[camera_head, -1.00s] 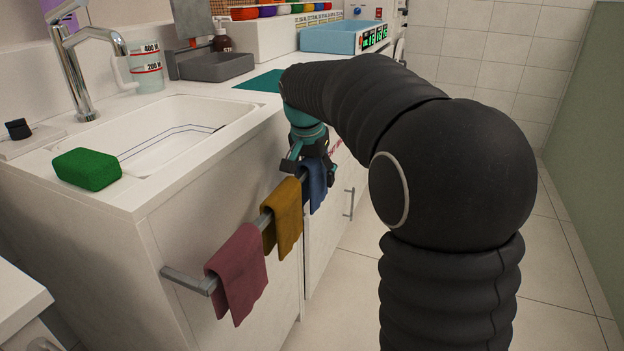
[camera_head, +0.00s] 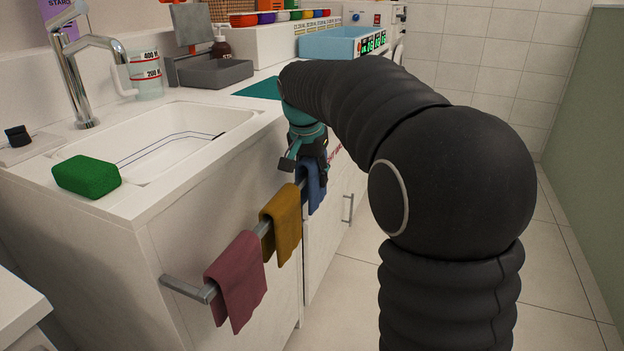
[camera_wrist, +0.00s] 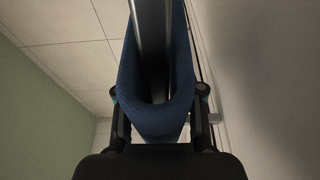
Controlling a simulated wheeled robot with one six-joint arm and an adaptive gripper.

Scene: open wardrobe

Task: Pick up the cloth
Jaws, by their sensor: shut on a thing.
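Three cloths hang over a grey metal rail (camera_head: 187,288) on the front of the sink cabinet: a pink one (camera_head: 240,278) nearest, a mustard one (camera_head: 283,228) in the middle and a blue one (camera_head: 315,197) farthest. My gripper (camera_head: 307,160) is at the top of the blue cloth and shut on it. In the wrist view the blue cloth (camera_wrist: 155,115) is looped around the rail, between my two dark fingers (camera_wrist: 161,112). The cloth is still on the rail. Its upper part is partly hidden by my gripper in the head view.
Above the rail is a white sink (camera_head: 165,140) with a tap (camera_head: 75,75) and a green sponge (camera_head: 87,176) on its edge. A cabinet handle (camera_head: 347,208) sits beyond the blue cloth. The floor at right is clear.

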